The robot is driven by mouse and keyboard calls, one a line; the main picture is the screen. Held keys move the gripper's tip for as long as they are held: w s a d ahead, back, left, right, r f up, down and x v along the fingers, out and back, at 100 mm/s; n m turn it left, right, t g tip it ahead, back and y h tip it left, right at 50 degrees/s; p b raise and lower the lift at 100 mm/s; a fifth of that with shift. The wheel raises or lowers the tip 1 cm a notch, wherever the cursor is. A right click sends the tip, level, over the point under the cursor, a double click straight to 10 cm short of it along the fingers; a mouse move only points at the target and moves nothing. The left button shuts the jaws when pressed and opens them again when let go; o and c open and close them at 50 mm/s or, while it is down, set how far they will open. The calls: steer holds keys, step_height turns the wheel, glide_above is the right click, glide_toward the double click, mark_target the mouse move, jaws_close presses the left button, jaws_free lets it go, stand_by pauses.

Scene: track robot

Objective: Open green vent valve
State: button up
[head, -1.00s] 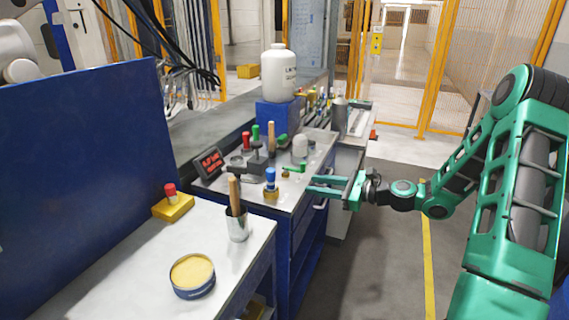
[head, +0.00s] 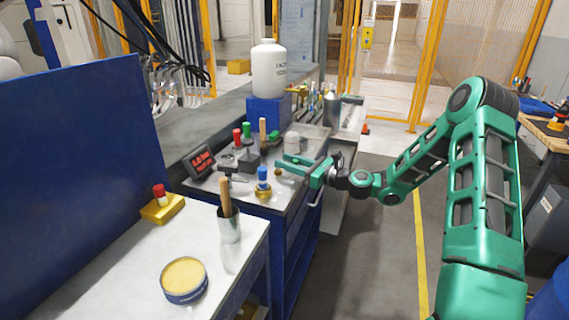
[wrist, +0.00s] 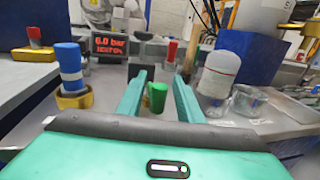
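The green valve handle (wrist: 158,97) stands upright between my gripper's two fingers in the wrist view. My gripper (wrist: 159,80) is open, with a gap visible on both sides of the handle. In the head view my gripper (head: 283,161) reaches left over the bench top, and its green fingers hide most or all of the valve. A lit display (wrist: 109,45) beyond the valve reads about 6.0 bar.
A blue-topped brass valve (head: 263,183) stands left of my fingers. A white-capped jar (wrist: 218,75) is close on the right in the wrist view. Red (head: 237,138) and green (head: 247,130) knobs stand farther back. A cup with a wooden handle (head: 229,222) is nearer.

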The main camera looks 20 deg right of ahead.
steer(key=shift+w+a, duration=0.4)
